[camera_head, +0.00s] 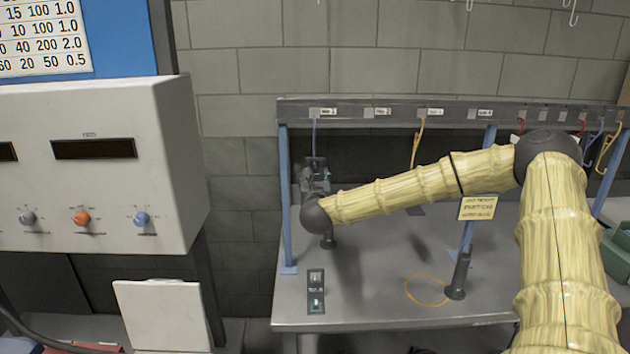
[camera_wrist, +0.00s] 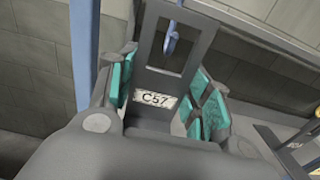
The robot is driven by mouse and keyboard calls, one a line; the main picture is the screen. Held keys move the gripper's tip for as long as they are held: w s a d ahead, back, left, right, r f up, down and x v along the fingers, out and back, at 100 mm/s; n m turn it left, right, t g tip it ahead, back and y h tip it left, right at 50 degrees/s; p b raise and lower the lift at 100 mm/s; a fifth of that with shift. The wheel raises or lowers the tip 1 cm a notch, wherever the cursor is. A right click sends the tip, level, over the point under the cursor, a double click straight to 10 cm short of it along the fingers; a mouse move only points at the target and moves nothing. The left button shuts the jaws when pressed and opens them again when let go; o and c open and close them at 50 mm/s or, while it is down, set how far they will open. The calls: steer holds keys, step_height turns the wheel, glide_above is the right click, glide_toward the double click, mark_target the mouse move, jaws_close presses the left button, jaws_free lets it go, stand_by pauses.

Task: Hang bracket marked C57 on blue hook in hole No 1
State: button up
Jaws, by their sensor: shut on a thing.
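The bracket marked C57 (camera_wrist: 152,99) is a dark grey plate with a rectangular window, held between the teal pads of my gripper (camera_wrist: 160,105). In the wrist view a blue hook (camera_wrist: 171,42) shows at the bracket's window, near its upper edge. I cannot tell whether it passes through the window or bears on it. In the head view my gripper (camera_head: 314,178) is at the left end of the rack, beneath the blue hook (camera_head: 314,132) that hangs below the leftmost label (camera_head: 328,111). The bracket is small and partly hidden there.
The rack rail (camera_head: 350,104) carries more hooks, including a yellow one (camera_head: 417,145). A blue post (camera_head: 287,200) stands just left of my gripper. Another dark bracket (camera_head: 316,290) lies on the table's front left. A yellow sign (camera_head: 478,208) hangs near my forearm.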

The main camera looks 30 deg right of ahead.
steer(key=shift+w+d, duration=0.1)
steer(key=shift+w, duration=0.1)
steer(key=shift+w+d+b, duration=0.2)
steer(key=shift+w+b, duration=0.1)
steer(key=shift+b, duration=0.05)
steer(key=shift+w+d, duration=0.2)
steer(key=shift+w, duration=0.15)
steer(key=shift+w+d+b, duration=0.2)
steer(key=shift+w+b, duration=0.1)
steer(key=shift+b, duration=0.1)
steer(key=shift+f+b, duration=1.25)
steer(key=shift+b, duration=0.7)
stand_by(0.8)
steer(key=o, duration=1.5)
